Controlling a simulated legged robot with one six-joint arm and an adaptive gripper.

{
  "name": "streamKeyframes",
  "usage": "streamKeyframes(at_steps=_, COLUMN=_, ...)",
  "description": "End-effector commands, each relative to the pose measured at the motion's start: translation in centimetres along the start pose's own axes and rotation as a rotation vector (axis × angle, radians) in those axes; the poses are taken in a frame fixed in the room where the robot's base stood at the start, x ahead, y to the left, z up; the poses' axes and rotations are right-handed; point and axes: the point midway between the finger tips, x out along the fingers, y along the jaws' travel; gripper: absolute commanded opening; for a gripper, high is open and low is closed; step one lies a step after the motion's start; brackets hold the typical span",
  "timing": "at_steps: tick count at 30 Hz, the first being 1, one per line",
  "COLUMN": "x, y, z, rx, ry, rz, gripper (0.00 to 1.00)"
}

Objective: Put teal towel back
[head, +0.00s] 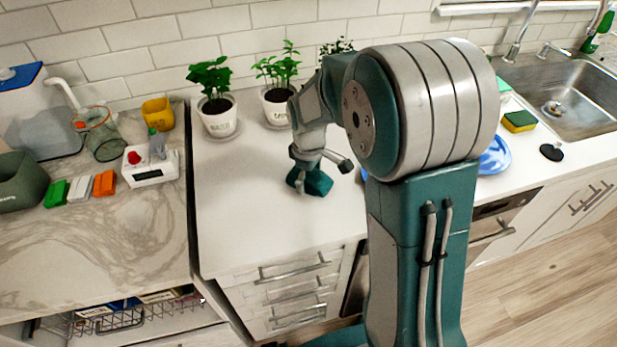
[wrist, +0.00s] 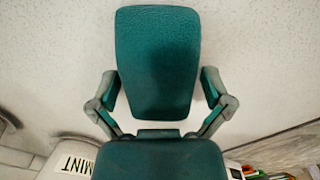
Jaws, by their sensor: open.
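The teal towel (head: 318,184) appears as a small teal shape low on the white counter, partly hidden by my gripper (head: 320,175). In the wrist view the towel (wrist: 157,50) is a rounded, textured teal rectangle ahead of my gripper (wrist: 159,90). The two grey-and-teal fingers are spread on either side of its lower part, with gaps on both sides. My gripper is open and over the towel. I cannot tell whether the palm touches it.
Potted plants (head: 217,112) stand along the back wall, close to my gripper. A marble counter (head: 90,245) on the left holds a white scale (head: 150,168), a yellow cup (head: 158,113) and a glass jar (head: 104,140). The white counter (head: 245,220) is clear in front. A sink (head: 560,90) is right.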

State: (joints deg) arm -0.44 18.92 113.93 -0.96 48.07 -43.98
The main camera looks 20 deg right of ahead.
Motion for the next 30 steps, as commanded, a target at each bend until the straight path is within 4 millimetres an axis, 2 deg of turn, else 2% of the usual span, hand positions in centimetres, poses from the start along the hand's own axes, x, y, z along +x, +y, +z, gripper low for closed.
streamKeyframes(at_steps=4, x=-0.3, y=0.0, z=0.0, rx=0.0, ry=0.001, rz=0.001, gripper=1.0)
streamKeyframes(at_steps=7, x=-1.4, y=0.0, z=0.0, rx=0.0, ry=0.002, rz=0.002, gripper=1.0)
streamKeyframes(at_steps=21, x=-10.5, y=0.0, z=0.0, rx=0.0, ry=0.002, rz=0.002, gripper=1.0)
streamKeyframes(at_steps=30, x=-12.9, y=-0.5, z=0.5, rx=0.023, ry=0.013, rz=0.012, gripper=1.0)
